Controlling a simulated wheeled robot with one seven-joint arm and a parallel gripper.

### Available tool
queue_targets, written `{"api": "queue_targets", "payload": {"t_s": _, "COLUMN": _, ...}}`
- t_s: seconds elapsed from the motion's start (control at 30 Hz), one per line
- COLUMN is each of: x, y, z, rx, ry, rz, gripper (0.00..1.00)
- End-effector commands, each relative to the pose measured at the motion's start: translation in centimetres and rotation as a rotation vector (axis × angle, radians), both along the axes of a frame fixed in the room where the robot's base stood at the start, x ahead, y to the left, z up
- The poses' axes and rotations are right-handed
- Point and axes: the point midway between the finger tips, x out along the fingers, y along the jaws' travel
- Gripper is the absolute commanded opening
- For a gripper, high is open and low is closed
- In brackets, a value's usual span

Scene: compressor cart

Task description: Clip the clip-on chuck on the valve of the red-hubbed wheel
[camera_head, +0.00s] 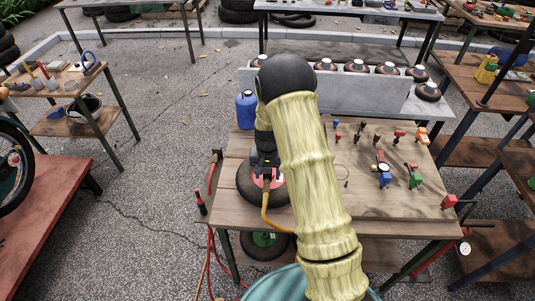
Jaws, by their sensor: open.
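The red-hubbed wheel (247,192) lies flat at the left end of the wooden table, with a black tyre and some of its red hub showing. My gripper (266,172) points down over the hub and is open. A yellow hose (266,213) runs up to a small orange-yellow fitting between the fingertips, probably the clip-on chuck (266,184). The fitting is close over the hub. The valve is hidden by the gripper, and I cannot tell whether the chuck sits on it. My pale arm covers the wheel's right side and the table's middle.
Several chucks and gauges, including a blue one (384,177) and a green one (415,179), stand on the table's right half. A blue bottle (246,109) stands behind the wheel. A green-hubbed wheel (264,242) is below.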

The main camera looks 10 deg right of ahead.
Motion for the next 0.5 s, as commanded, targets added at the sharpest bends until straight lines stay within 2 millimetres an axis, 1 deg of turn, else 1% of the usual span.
{"api": "queue_targets", "payload": {"t_s": 0.17, "x": 0.1, "y": 0.0, "z": 2.8, "rx": -0.001, "ry": -0.006, "rz": 0.0, "gripper": 0.53}}
{"api": "queue_targets", "payload": {"t_s": 0.5, "x": 0.1, "y": 0.0, "z": 9.7, "rx": -0.001, "ry": -0.005, "rz": 0.001, "gripper": 0.53}}
